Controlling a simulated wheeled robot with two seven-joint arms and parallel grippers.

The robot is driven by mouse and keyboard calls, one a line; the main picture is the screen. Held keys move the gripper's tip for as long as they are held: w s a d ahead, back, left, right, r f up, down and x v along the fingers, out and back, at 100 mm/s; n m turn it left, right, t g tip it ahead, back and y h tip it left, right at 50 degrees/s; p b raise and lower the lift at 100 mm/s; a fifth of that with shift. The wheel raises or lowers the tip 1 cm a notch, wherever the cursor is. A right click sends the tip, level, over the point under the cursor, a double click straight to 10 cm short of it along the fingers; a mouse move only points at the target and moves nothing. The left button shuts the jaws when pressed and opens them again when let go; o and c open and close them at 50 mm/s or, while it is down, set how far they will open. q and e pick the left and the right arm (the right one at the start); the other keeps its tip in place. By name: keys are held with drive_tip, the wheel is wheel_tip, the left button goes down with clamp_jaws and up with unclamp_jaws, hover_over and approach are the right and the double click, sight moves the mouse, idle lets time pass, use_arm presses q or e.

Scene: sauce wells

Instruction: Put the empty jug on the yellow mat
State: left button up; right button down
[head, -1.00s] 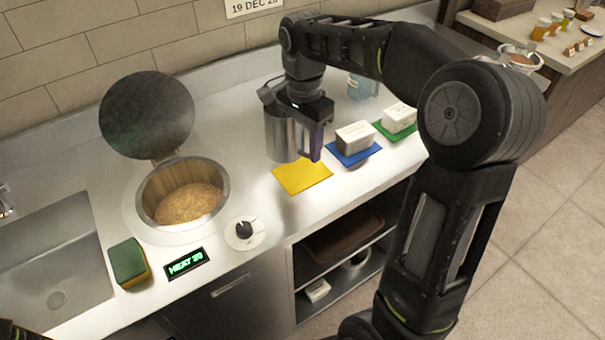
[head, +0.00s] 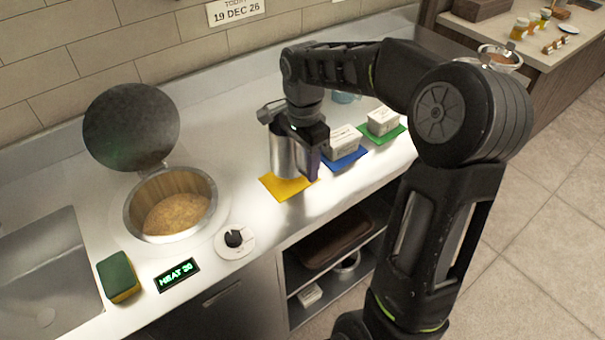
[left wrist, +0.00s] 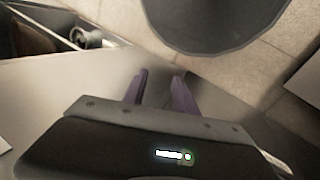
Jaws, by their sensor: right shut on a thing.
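The steel jug (head: 282,153) is upright over the yellow mat (head: 278,187) in the head view. Its base overlaps the mat's back part in the picture; I cannot tell whether it touches the mat. My right gripper (head: 308,158) is shut on the jug at its right side, where the handle is mostly hidden by the gripper. The inside of the jug does not show clearly. My left gripper (left wrist: 160,88) shows only in the left wrist view, its purple fingers apart with nothing between them.
A blue mat (head: 348,162) and a green mat (head: 384,136) carry white blocks to the right. An open round well (head: 128,222) of yellowish food, a dial (head: 235,240) and a sponge (head: 119,277) lie to the left. Shelves are below the counter's front edge.

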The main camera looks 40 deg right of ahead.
sight(304, 172)
drive_tip(key=shift+f, duration=0.25)
drive_tip(key=shift+f+p, duration=0.3)
drive_tip(key=shift+f, duration=1.55)
drive_tip(key=shift+f, duration=0.15)
drive_tip(key=c, duration=0.7)
unclamp_jaws()
wheel_tip(304, 172, up, 12)
drive_tip(key=shift+w+r+b, duration=0.15)
drive_tip(key=shift+b, duration=0.3)
